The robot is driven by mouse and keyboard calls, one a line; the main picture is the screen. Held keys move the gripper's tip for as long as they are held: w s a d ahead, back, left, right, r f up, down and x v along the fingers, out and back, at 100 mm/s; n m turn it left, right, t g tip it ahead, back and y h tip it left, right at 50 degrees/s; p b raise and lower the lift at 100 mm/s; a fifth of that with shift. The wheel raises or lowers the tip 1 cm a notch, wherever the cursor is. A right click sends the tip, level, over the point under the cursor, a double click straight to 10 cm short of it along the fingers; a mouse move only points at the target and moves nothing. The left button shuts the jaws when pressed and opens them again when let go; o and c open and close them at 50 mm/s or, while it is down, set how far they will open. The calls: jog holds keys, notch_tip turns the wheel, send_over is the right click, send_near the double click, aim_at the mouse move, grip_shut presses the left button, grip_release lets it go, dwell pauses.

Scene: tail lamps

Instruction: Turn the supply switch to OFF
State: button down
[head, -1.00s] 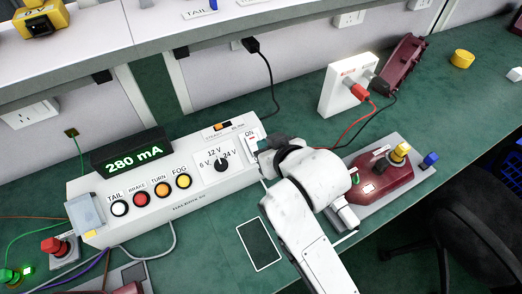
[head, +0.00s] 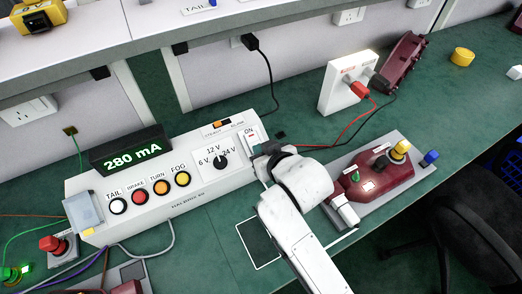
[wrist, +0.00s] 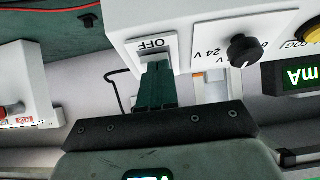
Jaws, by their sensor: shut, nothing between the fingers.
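The supply switch (head: 252,136) sits at the right end of the white supply box (head: 190,195). In the head view its ON label and a small red mark show. In the wrist view its plate (wrist: 150,43) shows the OFF label upside down. My gripper (wrist: 156,66) is shut and empty, its fingertips at the OFF end of the switch. They cover part of the switch, so I cannot tell whether they touch it or how the rocker is tilted. My gripper (head: 261,150) also shows in the head view. The green display (head: 132,160) reads 280 mA.
The voltage knob (head: 220,162) and several round buttons are left of the switch. A dark red tail lamp (head: 372,186) with a lit spot lies right of my arm. A white socket block (head: 345,88) with red and black leads stands behind.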

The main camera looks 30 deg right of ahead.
jog(key=f+t+b, duration=0.1)
jog(key=b, duration=0.2)
jog(key=f+t+b, duration=0.1)
jog(key=t+b, duration=0.1)
jog(key=b, duration=0.2)
jog(key=shift+s+f+t, duration=0.2)
jog(key=shift+f+t, duration=0.1)
jog(key=shift+f, duration=0.05)
